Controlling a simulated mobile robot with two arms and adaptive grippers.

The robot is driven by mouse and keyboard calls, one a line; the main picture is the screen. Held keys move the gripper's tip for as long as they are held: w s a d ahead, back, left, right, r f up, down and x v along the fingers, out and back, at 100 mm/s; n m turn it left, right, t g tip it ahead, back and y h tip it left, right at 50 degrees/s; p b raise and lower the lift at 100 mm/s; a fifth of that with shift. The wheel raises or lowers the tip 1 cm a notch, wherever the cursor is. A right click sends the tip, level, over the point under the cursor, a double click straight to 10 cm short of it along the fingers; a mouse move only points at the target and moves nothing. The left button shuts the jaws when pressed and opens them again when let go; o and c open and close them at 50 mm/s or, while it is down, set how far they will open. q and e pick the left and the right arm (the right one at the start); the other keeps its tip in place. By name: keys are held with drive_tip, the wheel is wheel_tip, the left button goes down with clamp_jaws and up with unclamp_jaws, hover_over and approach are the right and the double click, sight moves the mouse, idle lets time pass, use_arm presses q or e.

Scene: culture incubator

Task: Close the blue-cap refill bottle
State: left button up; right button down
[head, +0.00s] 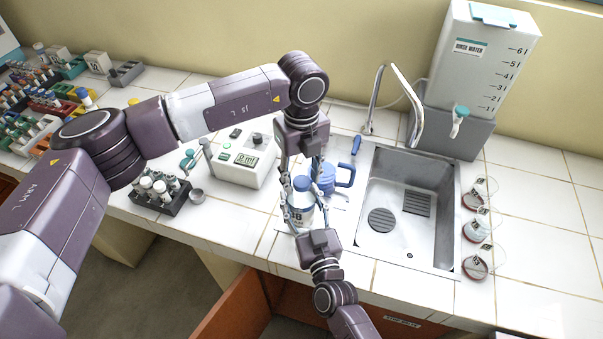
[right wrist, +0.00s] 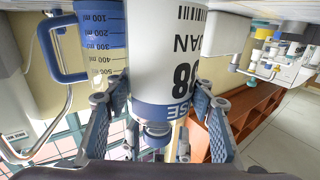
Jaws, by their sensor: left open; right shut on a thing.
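The refill bottle (head: 300,214) stands upright on the counter left of the sink, white with a dark label and a blue cap (head: 302,183) at its top. My right gripper (head: 308,212) reaches in from the front and is shut on the bottle's body. In the right wrist view, which is upside down, the bottle (right wrist: 170,55) sits between the fingers (right wrist: 157,105). My left gripper (head: 302,178) points down from above, open, its fingers on either side of the cap. Whether they touch the cap, and how the cap sits on the neck, I cannot tell.
A blue measuring jug (head: 327,180) stands close behind the bottle, its handle toward the sink (head: 408,210). A white instrument (head: 240,163) and a dark vial rack (head: 160,197) are to the left. The rinse water tank (head: 482,60) is at back right.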

use_arm(q)
drive_tip(key=shift+c, duration=0.6)
clamp_jaws()
